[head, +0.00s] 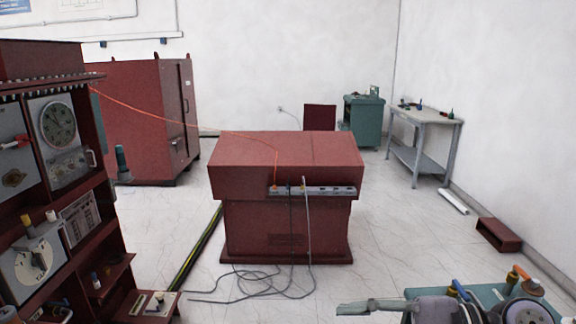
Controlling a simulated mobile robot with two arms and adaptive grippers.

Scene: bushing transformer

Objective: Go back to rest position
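Neither of my grippers can be made out in the head view. A dark red bench (285,150) stands in the middle of the room. A grey socket strip (330,190) runs along its near edge. An orange plug (275,187) sits at the strip's left end, and a thin orange cable (160,115) rises from there towards the left. A grey cable (308,230) hangs from the strip and coils on the floor.
A red rack with dials (97,175) fills the left side. A large red cabinet (140,110) stands behind it. A grey table (425,118) is at the back right. A teal bench (490,295) with tools is at the bottom right. Floor right of centre is clear.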

